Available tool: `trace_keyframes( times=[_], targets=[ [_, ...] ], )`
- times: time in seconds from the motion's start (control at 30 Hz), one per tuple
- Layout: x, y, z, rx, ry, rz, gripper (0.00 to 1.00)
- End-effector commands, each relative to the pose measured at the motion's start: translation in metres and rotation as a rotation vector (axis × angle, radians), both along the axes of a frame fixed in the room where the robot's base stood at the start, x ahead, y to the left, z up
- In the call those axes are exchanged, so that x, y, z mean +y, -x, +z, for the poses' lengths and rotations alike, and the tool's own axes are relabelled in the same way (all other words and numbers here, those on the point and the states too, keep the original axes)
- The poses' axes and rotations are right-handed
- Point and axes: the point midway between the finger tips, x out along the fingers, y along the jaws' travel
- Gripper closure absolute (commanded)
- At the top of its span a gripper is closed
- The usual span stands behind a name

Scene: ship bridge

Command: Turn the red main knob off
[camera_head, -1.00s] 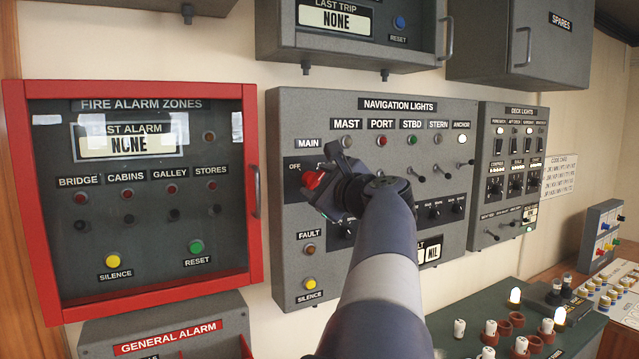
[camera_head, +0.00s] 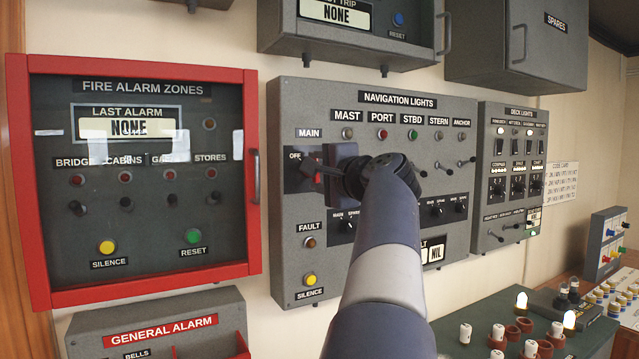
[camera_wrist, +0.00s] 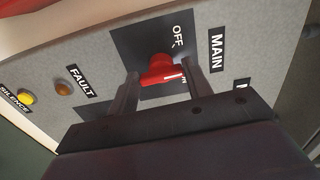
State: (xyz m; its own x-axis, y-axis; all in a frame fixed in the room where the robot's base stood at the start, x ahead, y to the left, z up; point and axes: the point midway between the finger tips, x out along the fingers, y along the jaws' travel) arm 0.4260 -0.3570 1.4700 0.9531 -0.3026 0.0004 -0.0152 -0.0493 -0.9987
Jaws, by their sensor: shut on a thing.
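The red main knob (camera_head: 308,167) sits on a dark plate near the upper left of the grey navigation lights panel (camera_head: 290,240), beside the word OFF. In the wrist view the red knob (camera_wrist: 160,70) lies between the two dark fingers of my gripper (camera_wrist: 160,84), with OFF just above it and the MAIN label to its right. My gripper (camera_head: 322,168) is shut on the knob. The fingers and wrist hide part of the plate, so the other position's label does not read clearly. The anchor lamp (camera_head: 464,137) looks unlit.
The red-framed fire alarm box (camera_head: 255,110) stands close on the left. The fault lamp (camera_head: 310,242) and yellow silence button (camera_head: 310,280) are below the knob. Toggle switches (camera_head: 443,166) lie to the right. The deck lights panel (camera_head: 487,160) is farther right.

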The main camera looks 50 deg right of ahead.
Motion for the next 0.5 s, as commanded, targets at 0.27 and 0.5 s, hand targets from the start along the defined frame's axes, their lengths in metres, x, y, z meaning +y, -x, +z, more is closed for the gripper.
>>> trace_keyframes(
  times=[0.27, 0.5],
  targets=[
    [-0.0008, -0.0003, -0.0063, 0.082, 0.249, 0.001, 0.76],
    [-0.0013, -0.0001, -0.0065, 0.145, 0.448, 0.001, 0.76]
  ],
)
